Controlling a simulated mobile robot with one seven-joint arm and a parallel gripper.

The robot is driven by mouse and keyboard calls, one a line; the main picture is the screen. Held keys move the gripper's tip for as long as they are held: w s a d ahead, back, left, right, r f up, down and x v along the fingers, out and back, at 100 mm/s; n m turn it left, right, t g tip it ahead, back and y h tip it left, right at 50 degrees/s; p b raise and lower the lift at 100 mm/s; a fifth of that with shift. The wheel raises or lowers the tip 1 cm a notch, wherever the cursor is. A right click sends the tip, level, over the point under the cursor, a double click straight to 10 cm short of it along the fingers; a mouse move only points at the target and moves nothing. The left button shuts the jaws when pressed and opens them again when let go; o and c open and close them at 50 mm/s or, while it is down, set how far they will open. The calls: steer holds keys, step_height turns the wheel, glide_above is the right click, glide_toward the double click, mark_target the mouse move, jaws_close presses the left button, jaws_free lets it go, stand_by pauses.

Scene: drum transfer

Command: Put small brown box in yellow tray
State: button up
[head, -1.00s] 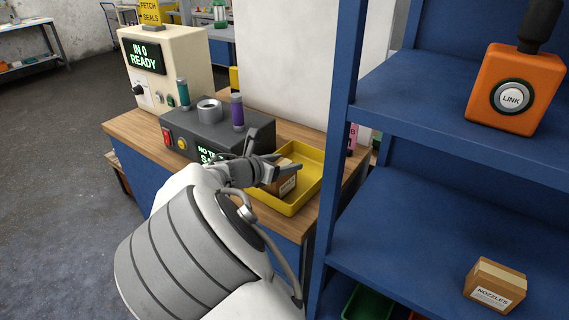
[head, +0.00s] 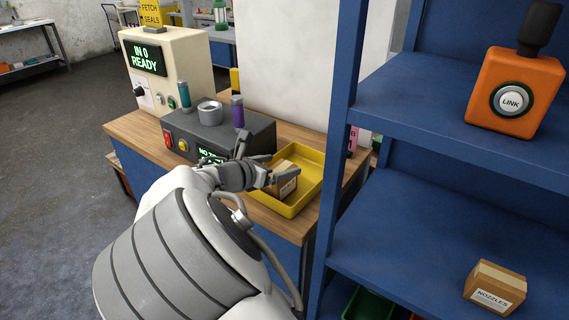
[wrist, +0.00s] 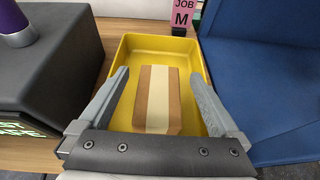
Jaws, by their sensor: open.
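The small brown box (wrist: 157,100) with a pale tape strip lies inside the yellow tray (wrist: 190,55) in the wrist view. In the head view the box (head: 284,178) sits in the left part of the tray (head: 312,172), partly hidden by my gripper. My gripper (wrist: 158,85) is open, with one finger on either side of the box and visible gaps between. In the head view my gripper (head: 256,163) is at the tray's left side.
A dark grey device (head: 222,132) with cylinders on top stands left of the tray on the wooden bench. A blue shelf unit (head: 440,130) rises close on the right, holding an orange LINK device (head: 515,85) and a NOZZLES box (head: 494,288). A pink JOB card (wrist: 183,14) stands behind the tray.

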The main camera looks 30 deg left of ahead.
steer(key=v, duration=0.9)
steer(key=shift+p, duration=0.35)
